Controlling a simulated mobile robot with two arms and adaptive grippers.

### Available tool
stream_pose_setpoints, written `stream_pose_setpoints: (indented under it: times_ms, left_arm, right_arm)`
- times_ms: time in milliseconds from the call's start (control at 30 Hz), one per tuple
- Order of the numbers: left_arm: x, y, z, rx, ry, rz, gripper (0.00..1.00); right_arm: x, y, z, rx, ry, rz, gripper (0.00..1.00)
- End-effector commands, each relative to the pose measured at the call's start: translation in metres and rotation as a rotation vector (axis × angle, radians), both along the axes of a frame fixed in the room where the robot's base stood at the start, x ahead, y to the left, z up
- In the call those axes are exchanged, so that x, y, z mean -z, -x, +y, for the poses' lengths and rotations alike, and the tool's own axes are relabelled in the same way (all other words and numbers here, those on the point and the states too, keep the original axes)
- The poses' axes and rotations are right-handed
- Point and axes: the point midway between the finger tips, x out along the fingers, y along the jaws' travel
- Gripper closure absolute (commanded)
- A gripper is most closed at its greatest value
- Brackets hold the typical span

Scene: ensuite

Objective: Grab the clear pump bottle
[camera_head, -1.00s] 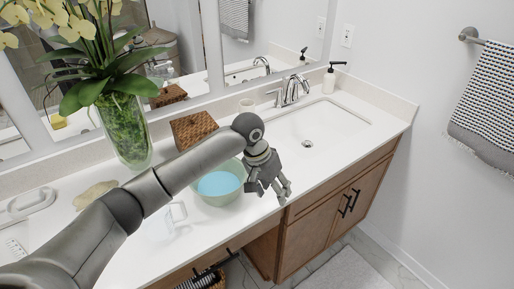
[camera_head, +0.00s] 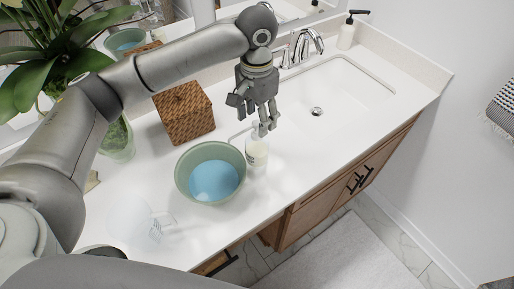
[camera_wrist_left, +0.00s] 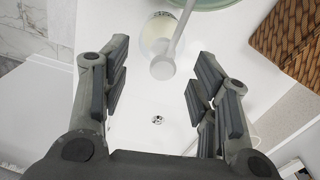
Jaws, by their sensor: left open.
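The clear pump bottle (camera_head: 257,152) stands upright on the white counter, just right of the green bowl. Its pale pump head is partly hidden by my left gripper (camera_head: 265,122), which hangs fingers-down just above it. In the left wrist view, the bottle (camera_wrist_left: 156,28) is at the top centre, seen from above. Its pump head points down between the open, empty fingers of my left gripper (camera_wrist_left: 160,78). I cannot tell whether any finger touches the pump. My right gripper is not in view.
The green bowl (camera_head: 183,190) with blue inside is close left of the bottle. A brown woven box (camera_head: 186,113) stands behind. The sink (camera_head: 340,95), faucet (camera_head: 305,45) and a white dispenser with a black pump (camera_head: 348,30) are to the right.

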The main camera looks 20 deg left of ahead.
Motion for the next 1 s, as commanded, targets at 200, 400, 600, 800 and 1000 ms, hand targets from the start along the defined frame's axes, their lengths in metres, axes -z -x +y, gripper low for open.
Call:
stream_pose_setpoints:
  times_ms: [200, 400, 600, 800, 1000]
  left_arm:
    - [0.016, 0.000, 0.001, -0.001, -0.002, 0.002, 0.45]
    - [0.047, -0.002, 0.002, -0.002, -0.001, 0.003, 0.45]
    - [0.061, -0.003, 0.001, 0.000, 0.000, -0.002, 0.45]
    - [0.061, -0.003, 0.001, 0.000, 0.000, -0.001, 0.49]
    - [0.061, -0.003, 0.001, 0.000, 0.000, -0.001, 0.74]
  right_arm:
    - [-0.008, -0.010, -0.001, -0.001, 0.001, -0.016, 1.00]
    - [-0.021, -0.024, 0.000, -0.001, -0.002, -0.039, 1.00]
    - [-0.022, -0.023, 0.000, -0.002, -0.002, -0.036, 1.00]
    - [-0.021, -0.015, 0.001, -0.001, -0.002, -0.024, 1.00]
    - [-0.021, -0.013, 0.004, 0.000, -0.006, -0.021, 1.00]
